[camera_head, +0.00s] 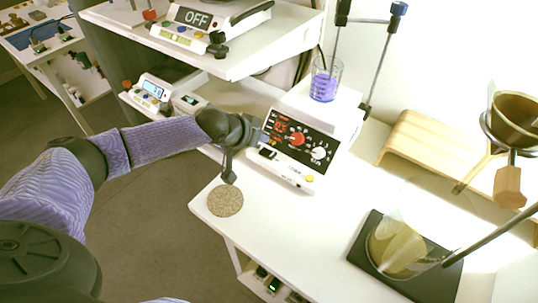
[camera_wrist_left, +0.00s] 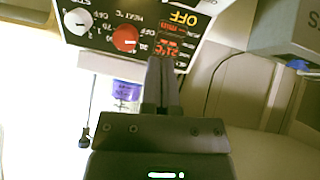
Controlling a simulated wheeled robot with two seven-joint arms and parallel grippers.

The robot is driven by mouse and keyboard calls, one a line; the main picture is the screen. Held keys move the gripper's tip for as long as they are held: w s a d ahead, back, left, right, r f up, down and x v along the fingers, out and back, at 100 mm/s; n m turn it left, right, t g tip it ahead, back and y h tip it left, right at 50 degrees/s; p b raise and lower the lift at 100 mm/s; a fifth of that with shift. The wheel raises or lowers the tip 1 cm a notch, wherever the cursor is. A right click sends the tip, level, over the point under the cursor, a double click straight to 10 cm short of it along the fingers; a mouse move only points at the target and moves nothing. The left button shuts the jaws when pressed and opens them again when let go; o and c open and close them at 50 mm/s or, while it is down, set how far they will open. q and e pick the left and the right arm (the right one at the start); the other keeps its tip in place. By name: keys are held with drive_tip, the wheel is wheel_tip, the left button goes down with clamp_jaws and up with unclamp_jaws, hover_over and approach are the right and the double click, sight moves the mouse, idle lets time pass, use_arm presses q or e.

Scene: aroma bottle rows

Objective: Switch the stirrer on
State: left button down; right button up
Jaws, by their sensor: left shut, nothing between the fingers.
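The stirrer (camera_head: 314,126) is a white hotplate unit on the white bench, with a black front panel, a red knob (camera_head: 297,139) and a white knob (camera_head: 319,153). In the left wrist view the panel appears inverted, with the red knob (camera_wrist_left: 125,38), the white knob (camera_wrist_left: 78,21), red display digits (camera_wrist_left: 168,47) and the word OFF. A dark switch (camera_head: 267,153) shows low on its front left. A beaker of purple liquid (camera_head: 324,85) stands on top. My left gripper (camera_head: 262,137) is shut and empty, close to the panel's left end; contact is unclear. My right gripper is not in view.
A cork mat (camera_head: 225,200) lies at the bench's front left. A beaker of yellowish liquid (camera_head: 396,247) stands on a black plate to the right. A wooden stand (camera_head: 425,140) is behind. Another device reading OFF (camera_head: 197,18) sits on a raised shelf.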

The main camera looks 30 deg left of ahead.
sight(268, 156)
use_arm(q)
drive_tip(key=f, duration=0.1)
drive_tip(key=w+f+b, duration=0.1)
drive_tip(key=f, duration=0.1)
drive_tip(key=w+d+f+b, duration=0.1)
drive_tip(key=shift+f, duration=0.35)
drive_tip(key=shift+f+b, duration=0.35)
drive_tip(key=shift+f, duration=0.3)
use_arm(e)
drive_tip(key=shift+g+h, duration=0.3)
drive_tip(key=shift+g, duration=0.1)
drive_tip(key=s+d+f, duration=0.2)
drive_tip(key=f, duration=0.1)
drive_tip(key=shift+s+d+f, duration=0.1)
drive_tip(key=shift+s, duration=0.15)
